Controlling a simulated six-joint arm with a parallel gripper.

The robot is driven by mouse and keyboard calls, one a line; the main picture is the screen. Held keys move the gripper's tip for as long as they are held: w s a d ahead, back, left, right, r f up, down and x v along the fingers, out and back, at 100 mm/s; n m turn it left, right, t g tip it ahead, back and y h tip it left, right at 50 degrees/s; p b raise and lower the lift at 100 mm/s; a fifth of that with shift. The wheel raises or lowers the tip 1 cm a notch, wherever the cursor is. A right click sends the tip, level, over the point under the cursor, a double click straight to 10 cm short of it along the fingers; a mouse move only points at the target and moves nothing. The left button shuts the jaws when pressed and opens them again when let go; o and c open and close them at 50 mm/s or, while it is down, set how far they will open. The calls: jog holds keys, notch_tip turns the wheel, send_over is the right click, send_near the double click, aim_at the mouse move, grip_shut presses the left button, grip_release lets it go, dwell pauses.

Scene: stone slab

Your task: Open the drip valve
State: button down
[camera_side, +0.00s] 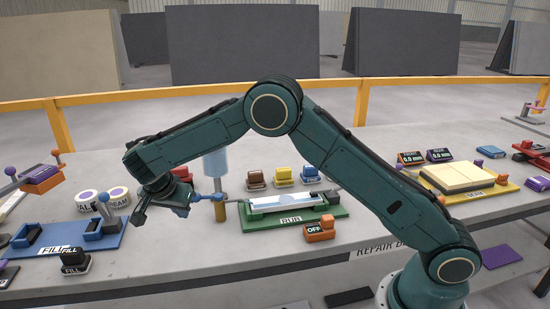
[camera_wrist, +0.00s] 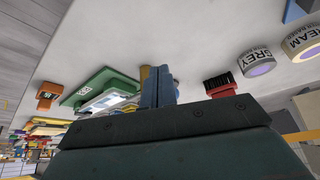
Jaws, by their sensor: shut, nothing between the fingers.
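The drip unit is a pale blue clear cylinder (camera_side: 215,164) that stands upright behind my gripper, with a brass post (camera_side: 220,213) below it. A thin bluish lever-like part (camera_side: 208,198) crosses between them; whether it is the valve handle I cannot tell. My gripper (camera_side: 188,200) is shut and empty, its blue fingers beside this part at its left. I cannot tell whether they touch. In the wrist view the shut fingers (camera_wrist: 156,86) hide part of a brass piece (camera_wrist: 144,74) just behind them.
Several coloured blocks (camera_side: 283,175) sit behind.

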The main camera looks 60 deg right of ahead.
jog(key=v, duration=0.8)
jog(key=shift+a, duration=0.2)
jog(key=shift+r, duration=0.2)
jog(key=s+d+r+n+t+y, duration=0.2)
jog(key=s+d+r+n, duration=0.5)
jog(key=s+d+r, duration=0.55)
jog(key=s+f+n+t+y, duration=0.1)
jog(key=s+n, duration=0.6)
jog(key=s, duration=1.7)
jog(key=shift+s+a+f+t+y, duration=0.3)
jog(key=shift+f+t+y, duration=0.1)
jog(key=shift+f+y, duration=0.45)
